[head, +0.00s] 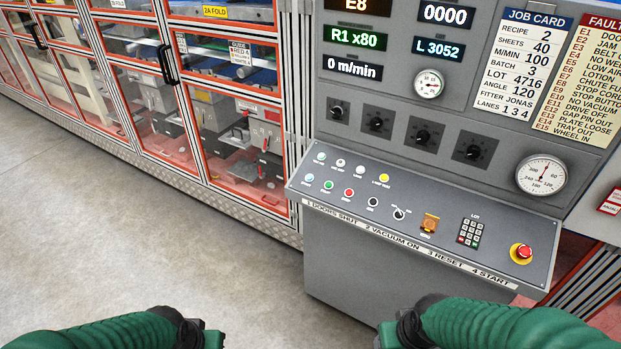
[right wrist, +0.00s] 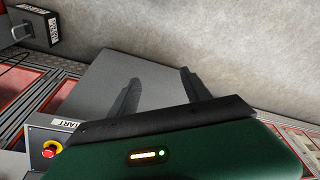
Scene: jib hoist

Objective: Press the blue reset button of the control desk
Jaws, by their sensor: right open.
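The grey control desk (head: 450,245) stands at the right in the head view, its sloped panel facing me. The small blue button (head: 309,178) is at the left end of its lower button row, beside a green button (head: 328,185). Its printed label is too small to read. My right gripper (right wrist: 158,84) is open and empty in the right wrist view, its two fingers apart in front of the desk's plain grey lower front. My left arm (head: 120,332) is low at the left in the head view, well short of the desk; its fingers are out of view.
A red emergency stop (head: 521,252), a keypad (head: 470,232) and an orange switch (head: 430,223) sit right of the buttons. Dials and displays rise behind. The red-framed machine guard (head: 240,120) runs along the left. The grey floor (head: 130,240) before it is clear.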

